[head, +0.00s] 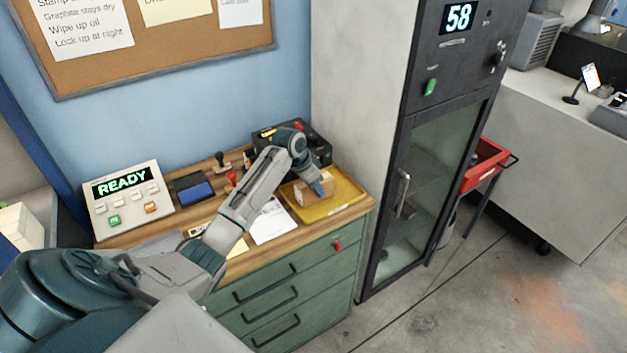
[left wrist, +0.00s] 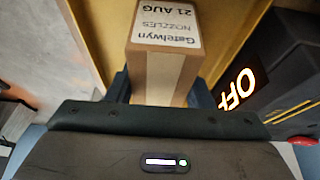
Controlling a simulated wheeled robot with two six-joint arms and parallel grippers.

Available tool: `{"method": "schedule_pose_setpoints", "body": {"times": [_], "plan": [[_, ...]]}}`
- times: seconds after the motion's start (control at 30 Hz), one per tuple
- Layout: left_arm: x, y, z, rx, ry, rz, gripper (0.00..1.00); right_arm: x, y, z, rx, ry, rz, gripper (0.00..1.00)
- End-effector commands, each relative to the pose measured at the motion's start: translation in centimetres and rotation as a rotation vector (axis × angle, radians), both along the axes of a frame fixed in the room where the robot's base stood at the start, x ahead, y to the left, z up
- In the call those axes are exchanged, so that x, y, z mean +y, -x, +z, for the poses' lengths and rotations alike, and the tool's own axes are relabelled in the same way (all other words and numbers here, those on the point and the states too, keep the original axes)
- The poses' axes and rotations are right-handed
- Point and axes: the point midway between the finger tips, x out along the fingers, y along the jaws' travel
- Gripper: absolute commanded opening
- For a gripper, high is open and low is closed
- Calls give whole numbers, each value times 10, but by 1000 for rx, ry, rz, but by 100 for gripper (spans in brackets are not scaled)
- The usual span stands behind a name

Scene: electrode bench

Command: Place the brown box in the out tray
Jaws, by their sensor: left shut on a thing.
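The brown box (head: 309,191) is over the yellow tray (head: 341,206) at the right end of the wooden bench top. My left gripper (head: 319,187) is shut on the box. In the left wrist view the box (left wrist: 160,75) sits between the dark fingers (left wrist: 160,90); its white label reads Gatelwyn, nozzles, 21 Aug. The yellow tray (left wrist: 92,42) surrounds it there. I cannot tell whether the box touches the tray floor. No label on the tray is readable. My right gripper is not in view.
A black device (head: 318,150) stands behind the tray; the left wrist view shows its lit OFF sign (left wrist: 238,90). A tall cabinet (head: 358,110) bounds the right. Stamps (head: 231,178), a blue pad (head: 197,194), a paper (head: 271,222) and a READY panel (head: 127,198) lie left.

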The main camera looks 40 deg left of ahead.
Motion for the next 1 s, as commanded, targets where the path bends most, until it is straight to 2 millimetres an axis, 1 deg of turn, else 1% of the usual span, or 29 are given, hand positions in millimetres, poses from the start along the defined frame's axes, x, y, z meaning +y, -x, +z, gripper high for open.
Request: {"method": "schedule_pose_setpoints", "body": {"times": [0.27, 0.3, 0.4, 0.67, 0.77, 0.87, 1.0], "plan": [[0, 0, -1, -2, 0, -1, 15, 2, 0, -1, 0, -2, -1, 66], [0, 0, -2, -1, 0, 0, 51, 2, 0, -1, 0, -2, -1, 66], [0, 0, -2, -1, 0, 0, 69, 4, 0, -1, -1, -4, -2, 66], [0, 0, -1, -1, -1, -1, 69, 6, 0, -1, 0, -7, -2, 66], [1, 1, 3, -3, -1, 0, 69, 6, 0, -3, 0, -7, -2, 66], [3, 5, 14, -4, -3, 0, 69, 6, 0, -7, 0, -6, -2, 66], [8, 15, 40, -6, -5, 0, 69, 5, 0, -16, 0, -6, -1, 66]]}}
